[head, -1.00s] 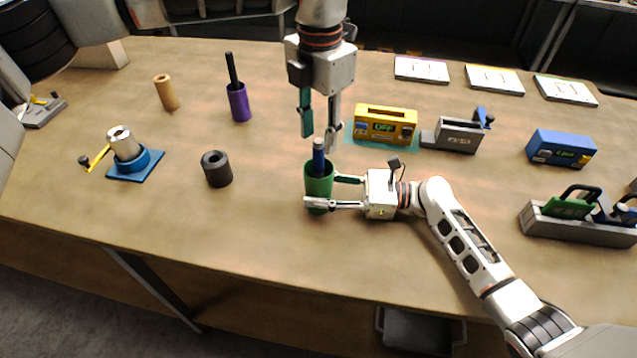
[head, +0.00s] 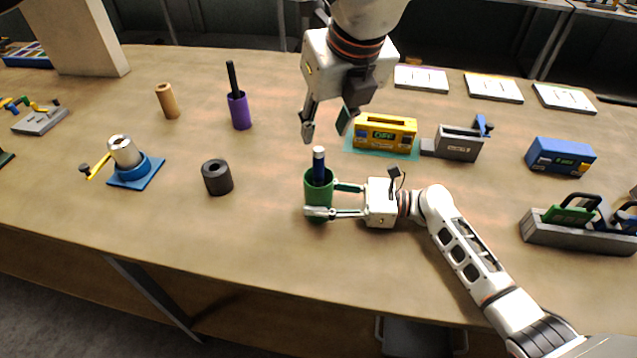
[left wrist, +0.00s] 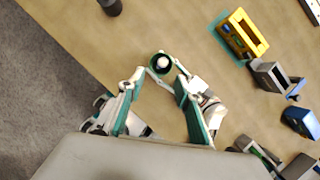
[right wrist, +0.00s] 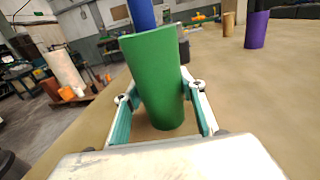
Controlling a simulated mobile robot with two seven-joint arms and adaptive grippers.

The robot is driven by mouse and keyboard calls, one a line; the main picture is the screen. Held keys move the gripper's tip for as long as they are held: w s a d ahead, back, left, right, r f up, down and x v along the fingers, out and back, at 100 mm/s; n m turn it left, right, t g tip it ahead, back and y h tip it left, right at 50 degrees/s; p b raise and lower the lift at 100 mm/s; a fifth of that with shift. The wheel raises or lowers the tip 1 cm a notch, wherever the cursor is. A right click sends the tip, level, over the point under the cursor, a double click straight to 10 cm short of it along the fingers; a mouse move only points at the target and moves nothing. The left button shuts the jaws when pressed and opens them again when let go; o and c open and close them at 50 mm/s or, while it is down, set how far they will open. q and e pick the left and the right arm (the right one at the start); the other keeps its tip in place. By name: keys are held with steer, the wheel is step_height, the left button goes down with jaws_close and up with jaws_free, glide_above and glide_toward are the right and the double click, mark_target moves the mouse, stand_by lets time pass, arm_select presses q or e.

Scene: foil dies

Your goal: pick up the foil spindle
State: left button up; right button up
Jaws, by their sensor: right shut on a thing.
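A blue rod with a pale top (head: 319,158) stands upright in a green cup (head: 319,203); I cannot tell for certain that this rod is the foil spindle. My right gripper (head: 325,199) is shut on the green cup from the right side. The right wrist view shows the cup (right wrist: 157,80) between both fingers, with the blue rod (right wrist: 140,14) rising from it. My left gripper (head: 327,128) is open and empty above the rod, pointing down. In the left wrist view, the rod's pale top (left wrist: 163,62) shows beyond its parted fingers (left wrist: 160,88).
A blue stand with a silver roll and yellow crank (head: 125,160), a black cylinder (head: 217,177) and a purple cup with a black rod (head: 239,108) stand at left. A yellow device (head: 386,134) is close behind the right gripper. The table's front middle is clear.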

mark_target(321, 152)
arm_select(q)
steer(key=shift+n, duration=0.3)
steer(key=x, duration=0.6)
steer(key=shift+f, duration=0.15)
steer(key=shift+d+x, duration=0.15)
steer(key=shift+x, duration=1.25)
steer(key=shift+d+x, duration=0.2)
steer(key=shift+x, duration=1.15)
steer(key=shift+w, duration=0.1)
jaws_close()
